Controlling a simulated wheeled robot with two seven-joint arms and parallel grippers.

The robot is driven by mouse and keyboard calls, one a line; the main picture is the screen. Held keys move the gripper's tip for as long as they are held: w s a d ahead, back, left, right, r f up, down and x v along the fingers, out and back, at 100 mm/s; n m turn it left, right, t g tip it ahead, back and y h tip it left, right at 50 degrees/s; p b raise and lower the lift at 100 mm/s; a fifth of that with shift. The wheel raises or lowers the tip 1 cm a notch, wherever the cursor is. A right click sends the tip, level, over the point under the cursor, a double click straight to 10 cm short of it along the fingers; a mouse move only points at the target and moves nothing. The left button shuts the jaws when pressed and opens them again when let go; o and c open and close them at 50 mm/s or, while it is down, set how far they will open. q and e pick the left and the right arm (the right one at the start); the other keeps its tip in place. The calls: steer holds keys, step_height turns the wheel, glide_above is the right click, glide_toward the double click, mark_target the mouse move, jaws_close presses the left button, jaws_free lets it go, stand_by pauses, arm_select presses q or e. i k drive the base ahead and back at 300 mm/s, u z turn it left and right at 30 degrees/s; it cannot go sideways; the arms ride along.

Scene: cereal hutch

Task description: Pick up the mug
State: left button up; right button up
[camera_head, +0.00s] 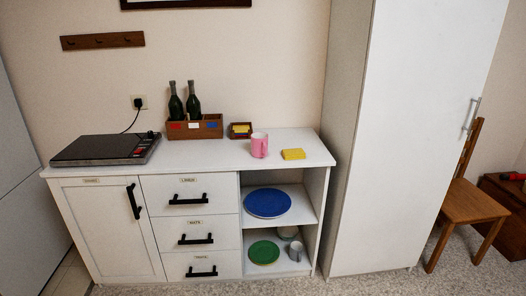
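A pink mug (259,146) stands upright on the white countertop (222,158), right of the middle. A second mug (295,251), pale grey or white, stands on the lower open shelf of the cabinet. Neither of my grippers is in view.
A yellow block or sponge (293,154) lies right of the pink mug. A small wooden box (241,130) and a wooden crate (209,127) with two bottles stand behind. A black hotplate (105,149) is at left. A tall white cabinet (400,140) borders the counter's right side.

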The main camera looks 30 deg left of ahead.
mark_target(259, 140)
steer(key=u, duration=0.75)
steer(key=i, duration=0.8)
steer(key=u, duration=0.35)
steer(key=i, duration=0.85)
steer(key=z, duration=0.55)
